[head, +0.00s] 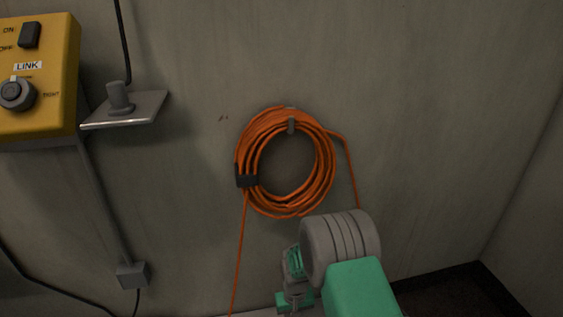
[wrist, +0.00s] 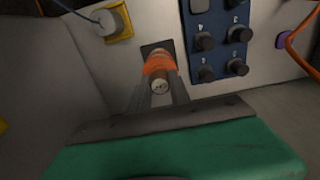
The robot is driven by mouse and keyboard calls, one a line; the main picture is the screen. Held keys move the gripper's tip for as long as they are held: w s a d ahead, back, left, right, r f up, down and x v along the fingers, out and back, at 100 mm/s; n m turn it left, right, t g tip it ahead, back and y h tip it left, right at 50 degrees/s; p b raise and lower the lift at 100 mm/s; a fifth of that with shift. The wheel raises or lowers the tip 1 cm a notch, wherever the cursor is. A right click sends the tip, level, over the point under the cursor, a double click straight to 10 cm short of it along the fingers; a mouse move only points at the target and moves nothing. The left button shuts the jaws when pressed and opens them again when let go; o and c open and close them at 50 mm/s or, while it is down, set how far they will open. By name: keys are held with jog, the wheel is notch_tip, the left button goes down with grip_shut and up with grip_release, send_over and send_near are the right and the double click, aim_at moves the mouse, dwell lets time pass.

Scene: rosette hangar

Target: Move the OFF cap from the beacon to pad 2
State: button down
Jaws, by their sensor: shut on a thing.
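My gripper (wrist: 160,80) is in the middle of the wrist view, its two grey fingers shut on an orange cylinder with a pale round end (wrist: 158,86). This looks like the cap, but the small dark marks on its end are too blurred to read. It is in front of a dark square plate on a pale surface; I cannot tell whether it touches that plate. A blue panel (wrist: 222,50) with several dark round knobs and small numbers is to the right; I cannot make out which of them is pad 2. The beacon cannot be identified for sure.
In the head view, a coiled orange cable (head: 327,180) hangs on the grey wall. A yellow LINK box (head: 55,75) and a small metal shelf (head: 145,105) with a grey peg are at the left. A yellow-based round fitting (wrist: 118,20) is upper left in the wrist view.

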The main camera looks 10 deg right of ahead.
jog(key=shift+r, duration=0.1)
dwell(0.4)
jog(key=shift+r+p, duration=2.55)
jog(key=shift+r, duration=0.4)
jog(key=s+a+f+n, duration=0.3)
jog(key=s+a+f, duration=0.5)
jog(key=s+a, duration=0.3)
jog(key=shift+w+d+f+m, duration=0.2)
jog(key=shift+f+m, duration=0.3)
jog(key=shift+f, duration=0.65)
jog(key=shift+w+d+f+m, duration=0.1)
jog(key=shift+w+f+m, duration=0.3)
jog(key=shift+f, duration=0.75)
jog(key=shift+w+d+f+m, duration=0.15)
jog(key=shift+f+m, duration=0.45)
jog(key=shift+f, duration=0.55)
